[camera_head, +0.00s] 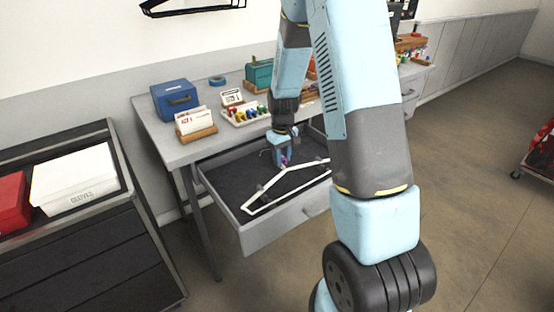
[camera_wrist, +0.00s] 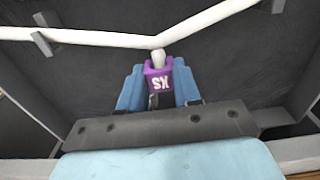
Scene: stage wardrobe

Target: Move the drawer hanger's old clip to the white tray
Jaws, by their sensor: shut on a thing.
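A white hanger (camera_head: 262,196) lies in the open, dark-lined drawer (camera_head: 225,183); it also crosses the top of the wrist view (camera_wrist: 90,38). A purple clip (camera_wrist: 158,80) with white letters, apparently X and S, sits at the middle bend of the hanger, by a pale stub. My gripper (camera_wrist: 158,88) is shut on this clip, with a blue finger on either side. In the head view my gripper (camera_head: 283,157) reaches down into the drawer and mostly hides the clip. A white tray (camera_head: 238,122) with several coloured clips stands on the table above the drawer.
A white box (camera_head: 75,180) and a red box (camera_head: 12,200) stand on the left cabinet. My arm hides the table's right part.

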